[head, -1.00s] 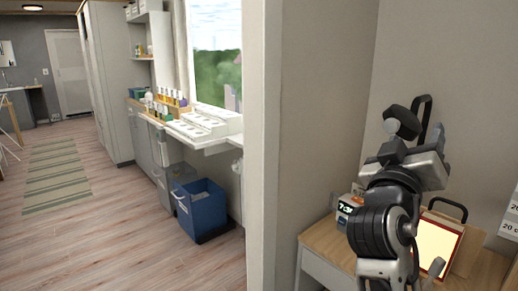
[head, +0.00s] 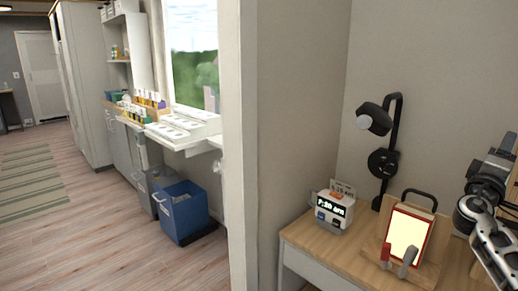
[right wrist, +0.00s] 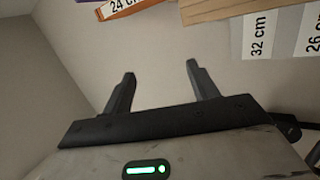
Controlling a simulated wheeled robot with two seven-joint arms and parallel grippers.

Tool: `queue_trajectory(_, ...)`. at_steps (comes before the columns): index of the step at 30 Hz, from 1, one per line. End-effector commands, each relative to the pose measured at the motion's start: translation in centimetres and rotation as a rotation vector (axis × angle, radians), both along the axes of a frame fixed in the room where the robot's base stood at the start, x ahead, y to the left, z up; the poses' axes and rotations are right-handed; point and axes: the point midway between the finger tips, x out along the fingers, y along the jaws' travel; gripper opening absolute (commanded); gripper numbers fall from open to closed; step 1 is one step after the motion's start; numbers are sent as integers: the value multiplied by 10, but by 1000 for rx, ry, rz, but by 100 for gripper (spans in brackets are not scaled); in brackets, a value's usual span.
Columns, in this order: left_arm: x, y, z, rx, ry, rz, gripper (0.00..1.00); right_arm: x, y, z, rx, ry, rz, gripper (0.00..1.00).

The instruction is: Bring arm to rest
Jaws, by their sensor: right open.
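My right arm comes in at the right edge of the head view, over the right part of the wooden desk (head: 345,252). In the right wrist view my right gripper (right wrist: 158,82) is open, its two dark fingers apart with nothing between them. Behind the fingers is a plain pale wall. In the head view the fingertips cannot be made out; they seem to lie beyond the right edge. My left gripper is not in view.
A clock (head: 334,211), a black wall lamp (head: 378,125) and a lit panel on a wooden stand (head: 428,270) are at the desk. Shelf edges with size labels (right wrist: 262,35) are above my right gripper. A wall corner (head: 240,150) divides off the room with a blue bin (head: 186,212).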

Motion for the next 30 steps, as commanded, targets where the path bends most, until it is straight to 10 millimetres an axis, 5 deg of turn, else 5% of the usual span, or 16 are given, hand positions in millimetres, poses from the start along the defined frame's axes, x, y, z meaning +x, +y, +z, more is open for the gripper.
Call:
queue_trajectory(1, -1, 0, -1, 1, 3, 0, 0, -7, -21, 4, -17, 17, -36, 59)
queue_trajectory(8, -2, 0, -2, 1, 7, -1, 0, 38, 1, -49, 345, 13, 272, 59)
queue_trajectory(15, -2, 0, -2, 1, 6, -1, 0, 72, 40, -80, 696, -63, 585, 59)
queue_trajectory(21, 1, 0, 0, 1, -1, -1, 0, 88, 76, -84, 955, -180, 819, 59)
queue_trajectory(30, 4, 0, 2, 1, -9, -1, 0, 57, 169, -210, 1105, -2, 865, 59)
